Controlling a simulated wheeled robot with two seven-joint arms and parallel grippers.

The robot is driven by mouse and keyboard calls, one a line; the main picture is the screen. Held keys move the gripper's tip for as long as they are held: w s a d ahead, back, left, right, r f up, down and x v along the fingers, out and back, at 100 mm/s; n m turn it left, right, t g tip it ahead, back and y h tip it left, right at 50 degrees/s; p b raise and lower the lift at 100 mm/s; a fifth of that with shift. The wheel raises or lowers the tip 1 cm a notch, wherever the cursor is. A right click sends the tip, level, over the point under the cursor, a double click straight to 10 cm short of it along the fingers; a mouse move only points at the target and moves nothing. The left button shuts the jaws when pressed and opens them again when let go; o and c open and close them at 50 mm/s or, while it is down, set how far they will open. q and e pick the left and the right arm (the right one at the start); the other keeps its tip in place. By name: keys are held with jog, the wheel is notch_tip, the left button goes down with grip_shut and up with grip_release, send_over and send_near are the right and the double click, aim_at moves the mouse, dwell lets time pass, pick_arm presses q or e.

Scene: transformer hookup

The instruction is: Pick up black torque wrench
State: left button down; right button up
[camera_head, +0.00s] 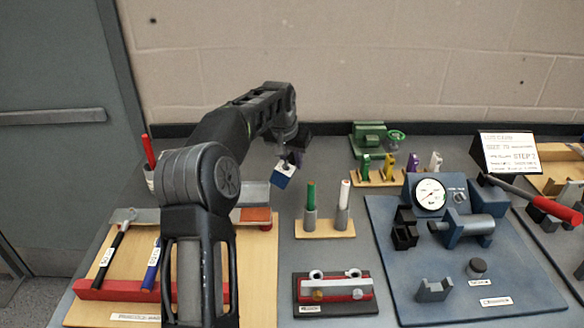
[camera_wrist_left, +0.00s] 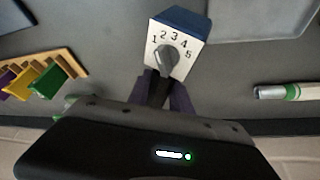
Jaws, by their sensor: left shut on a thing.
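My left gripper (camera_head: 290,156) is shut on a small blue and white box with a numbered dial (camera_head: 283,173), held in the air above the back middle of the table. In the left wrist view the fingers (camera_wrist_left: 165,95) close at the dial face of the box (camera_wrist_left: 178,45). A black-handled tool with a silver, hammer-like head (camera_head: 115,250) lies on the wooden board at left; I cannot tell if it is the black torque wrench. A red and black long-handled tool (camera_head: 530,195) lies at right. My right gripper is out of view.
A blue-handled tool (camera_head: 152,265) lies beside the black-handled one. A wooden stand (camera_head: 325,228) holds green and white cylinders. A blue plate (camera_head: 540,290) carries a gauge (camera_head: 430,195). A red clamp block (camera_head: 335,292) sits at front middle. My left arm hides part of the left board.

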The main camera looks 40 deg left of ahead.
pick_arm(q)
notch_tip(320, 180, up, 7)
jog(key=shift+r, duration=0.2)
dwell(0.3)
jog(key=shift+a, duration=0.1)
dwell(0.3)
